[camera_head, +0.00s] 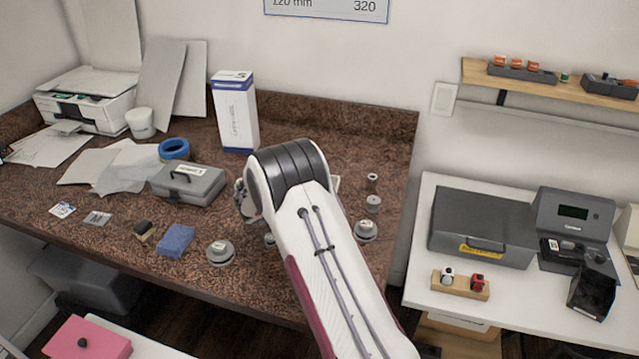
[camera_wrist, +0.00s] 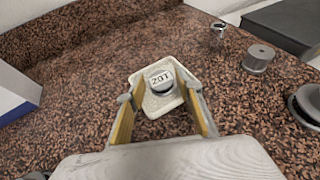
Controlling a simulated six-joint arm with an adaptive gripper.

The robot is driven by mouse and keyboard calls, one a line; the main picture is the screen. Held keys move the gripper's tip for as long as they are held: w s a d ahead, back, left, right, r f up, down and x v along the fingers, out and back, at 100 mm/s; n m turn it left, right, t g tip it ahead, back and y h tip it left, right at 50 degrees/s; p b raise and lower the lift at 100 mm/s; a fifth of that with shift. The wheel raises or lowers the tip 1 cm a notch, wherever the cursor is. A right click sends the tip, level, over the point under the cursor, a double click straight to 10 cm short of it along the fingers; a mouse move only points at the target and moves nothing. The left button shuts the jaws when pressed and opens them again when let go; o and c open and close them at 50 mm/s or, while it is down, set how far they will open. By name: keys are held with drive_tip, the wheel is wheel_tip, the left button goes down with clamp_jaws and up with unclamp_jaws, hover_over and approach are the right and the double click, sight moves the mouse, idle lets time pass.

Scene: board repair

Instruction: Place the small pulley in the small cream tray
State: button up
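The small pulley (camera_wrist: 161,79), a pale disc with a dark lower part and printed marks on top, appears to rest inside the small cream tray (camera_wrist: 149,112) in the wrist view. My gripper (camera_wrist: 160,93) has its two yellow-lined fingers spread on either side of the pulley, with visible gaps to it. The fingertips are over or beside the tray; their exact height is unclear. In the head view only a pale edge of the tray (camera_head: 336,183) shows beside my arm. The pulley and most of the gripper are hidden there.
Right of the tray stand a small metal part (camera_wrist: 218,34), a grey cylinder (camera_wrist: 258,58) and a dark flanged pulley (camera_head: 365,230). A tall white box (camera_head: 236,115) and grey toolbox (camera_head: 188,185) stand left. A blue sponge (camera_head: 176,241) and another round part (camera_head: 220,252) lie in front.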

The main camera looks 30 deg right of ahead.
drive_tip(key=v, duration=1)
drive_tip(key=shift+s+a, duration=0.15)
drive_tip(key=shift+r, duration=0.1)
